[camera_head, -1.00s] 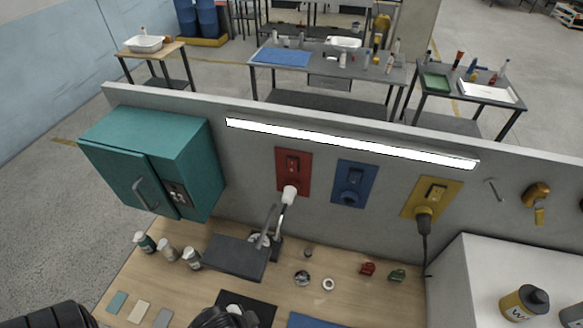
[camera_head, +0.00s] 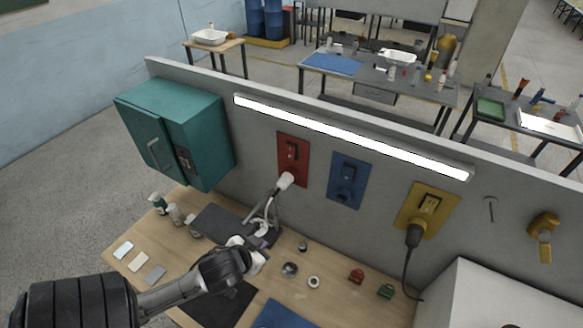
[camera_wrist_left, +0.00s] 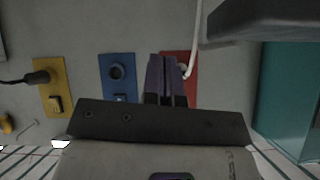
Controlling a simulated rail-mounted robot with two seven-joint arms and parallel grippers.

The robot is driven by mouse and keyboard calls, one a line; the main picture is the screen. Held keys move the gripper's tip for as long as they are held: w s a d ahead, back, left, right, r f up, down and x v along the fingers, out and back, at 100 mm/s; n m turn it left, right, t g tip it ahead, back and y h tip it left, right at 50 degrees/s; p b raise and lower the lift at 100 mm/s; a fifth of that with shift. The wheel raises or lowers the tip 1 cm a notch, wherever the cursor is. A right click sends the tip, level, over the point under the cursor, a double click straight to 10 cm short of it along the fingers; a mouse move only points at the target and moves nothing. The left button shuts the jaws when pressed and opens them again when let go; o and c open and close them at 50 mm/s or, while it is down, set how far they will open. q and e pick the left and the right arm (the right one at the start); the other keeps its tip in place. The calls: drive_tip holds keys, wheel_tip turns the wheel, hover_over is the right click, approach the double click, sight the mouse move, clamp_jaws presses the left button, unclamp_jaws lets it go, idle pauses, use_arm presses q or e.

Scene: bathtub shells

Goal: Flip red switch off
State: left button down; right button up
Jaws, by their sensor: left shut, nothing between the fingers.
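The red wall plate (camera_head: 293,148) carries a dark switch (camera_head: 292,151) at its upper part, with a white plug (camera_head: 285,181) in the socket below. The switch's position is too small to tell. My left gripper (camera_head: 263,243) is shut and empty, below the red plate and in front of the wall. In the left wrist view, which is turned upside down, the shut fingers (camera_wrist_left: 166,80) overlap the red plate (camera_wrist_left: 192,88); the switch is hidden there. The white plug (camera_wrist_left: 184,70) shows beside the fingers. My right gripper is not in view.
A blue plate (camera_head: 346,181) and a yellow plate (camera_head: 426,209) with a black plug are to the right. A teal cabinet (camera_head: 205,140) hangs left. A dark flat panel (camera_head: 218,220), bottles and small parts are on the wooden bench (camera_head: 335,305).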

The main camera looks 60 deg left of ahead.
use_arm(q)
drive_tip(key=w+a+r+n+t+y+b, duration=0.1)
drive_tip(key=w+a+r+t, duration=0.1)
drive_tip(key=a+r, duration=0.2)
drive_tip(key=w+a+r+n+t+y+b, duration=0.1)
drive_tip(key=w+a+r+t, duration=0.2)
drive_tip(key=r, duration=0.5)
drive_tip(key=shift+w+a+r+t+y, duration=0.2)
drive_tip(key=shift+a+t+y, duration=0.15)
drive_tip(key=shift+a, duration=0.4)
